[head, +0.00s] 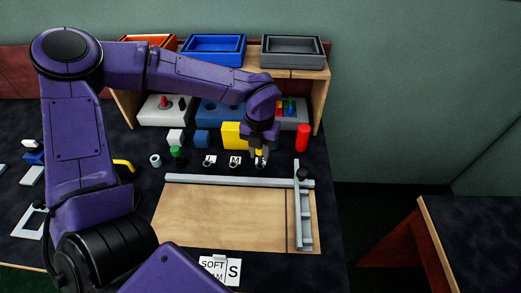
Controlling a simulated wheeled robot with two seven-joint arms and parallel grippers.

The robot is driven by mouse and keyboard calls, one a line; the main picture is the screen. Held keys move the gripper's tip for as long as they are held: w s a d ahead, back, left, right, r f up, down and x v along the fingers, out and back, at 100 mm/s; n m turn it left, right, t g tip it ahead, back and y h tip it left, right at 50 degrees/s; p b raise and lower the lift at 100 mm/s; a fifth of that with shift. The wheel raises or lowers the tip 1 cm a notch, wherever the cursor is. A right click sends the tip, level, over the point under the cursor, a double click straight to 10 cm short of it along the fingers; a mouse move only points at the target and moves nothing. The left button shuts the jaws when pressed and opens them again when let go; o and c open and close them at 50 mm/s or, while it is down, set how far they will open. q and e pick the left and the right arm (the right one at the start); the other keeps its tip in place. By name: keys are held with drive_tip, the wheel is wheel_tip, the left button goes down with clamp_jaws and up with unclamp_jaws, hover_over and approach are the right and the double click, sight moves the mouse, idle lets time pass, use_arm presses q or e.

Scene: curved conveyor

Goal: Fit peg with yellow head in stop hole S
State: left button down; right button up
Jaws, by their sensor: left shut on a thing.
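My left gripper (260,159) points down at the back edge of the board, in front of a yellow block. It is shut on the peg with the yellow head (259,152), of which only a small yellow part shows between the fingers. Two small labelled stop holes sit in a row to its left, one (209,160) farther off and one marked M (235,161) nearer. The spot under the gripper is mostly covered by the fingers, so stop hole S and how far the peg is in it cannot be told. My right gripper is not in view.
A wooden board (215,215) with a grey fence (235,181) and a grey crosspiece (303,220) lies in front. A red cylinder (302,138) stands right; a yellow block (232,135) stands close behind. A card with an S (233,271) lies at the front.

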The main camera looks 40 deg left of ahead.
sight(260, 163)
use_arm(q)
drive_tip(key=shift+p, duration=0.55)
idle(0.9)
drive_tip(key=shift+f+b, duration=1.05)
drive_tip(key=shift+f, duration=0.65)
drive_tip(key=c, duration=0.8)
unclamp_jaws()
wheel_tip(260, 163, up, 10)
drive_tip(key=shift+r, duration=0.25)
